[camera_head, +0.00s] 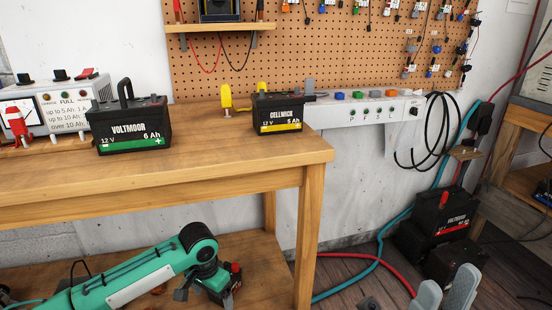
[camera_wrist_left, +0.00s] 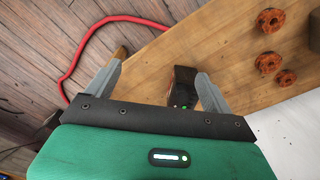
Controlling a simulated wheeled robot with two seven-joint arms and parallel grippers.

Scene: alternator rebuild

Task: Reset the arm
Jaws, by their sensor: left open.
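My green left arm (camera_head: 130,284) reaches in from the left, low over the wooden lower shelf. In the left wrist view my left gripper (camera_wrist_left: 162,67) is open, its two grey fingers wide apart. A small dark block with a green light (camera_wrist_left: 182,88) shows between the fingers, nearer the right one; I cannot tell whether they touch. In the head view a dark block with red on top (camera_head: 222,281) is at the end of this arm, partly hidden. My right gripper (camera_head: 447,284) is at the bottom right, its two grey fingers apart with nothing visible between them.
Batteries stand on the workbench (camera_head: 230,155), one green-striped (camera_head: 130,125), one yellow-striped (camera_head: 277,113). A red-striped battery (camera_head: 445,218) is by the wall. Copper rings (camera_wrist_left: 267,62) lie on the shelf. A red hose (camera_wrist_left: 75,55) crosses the floor. The bench leg (camera_head: 308,235) is near my left arm.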

